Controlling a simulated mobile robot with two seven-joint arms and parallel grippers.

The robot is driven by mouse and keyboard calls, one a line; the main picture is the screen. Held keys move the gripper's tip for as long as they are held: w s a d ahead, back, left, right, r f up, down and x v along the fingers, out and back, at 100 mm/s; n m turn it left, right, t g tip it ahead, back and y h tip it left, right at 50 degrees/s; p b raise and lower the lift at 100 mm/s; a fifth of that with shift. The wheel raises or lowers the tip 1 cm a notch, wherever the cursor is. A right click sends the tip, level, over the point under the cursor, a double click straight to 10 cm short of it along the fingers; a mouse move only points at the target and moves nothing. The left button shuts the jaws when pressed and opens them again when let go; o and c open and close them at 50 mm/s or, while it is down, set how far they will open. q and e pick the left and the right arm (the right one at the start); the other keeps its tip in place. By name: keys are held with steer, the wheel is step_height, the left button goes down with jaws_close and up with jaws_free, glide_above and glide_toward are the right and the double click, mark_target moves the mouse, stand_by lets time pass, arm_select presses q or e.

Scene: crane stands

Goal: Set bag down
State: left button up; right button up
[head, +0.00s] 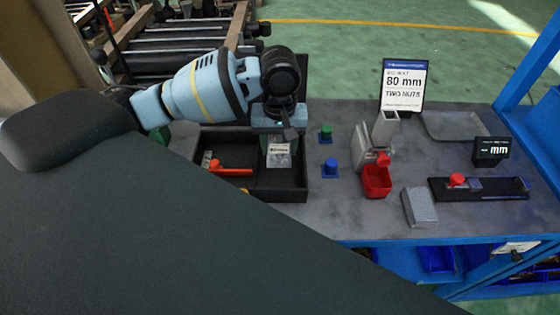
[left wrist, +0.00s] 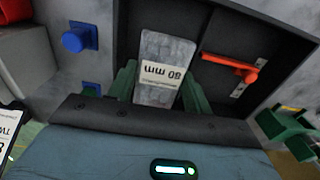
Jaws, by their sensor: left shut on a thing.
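My right gripper is not in view.
A red-handled tool (head: 232,171) lies in the tray's left part. The table front is partly clear.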

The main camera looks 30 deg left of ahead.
mark_target(280, 171)
arm_select(q)
steer(key=shift+f, duration=2.85)
steer(key=o, duration=1.2)
steer(key=shift+f, duration=0.15)
step_height(280, 171, up, 12)
steer(key=shift+d+r, duration=0.1)
steer(key=shift+r, duration=0.05)
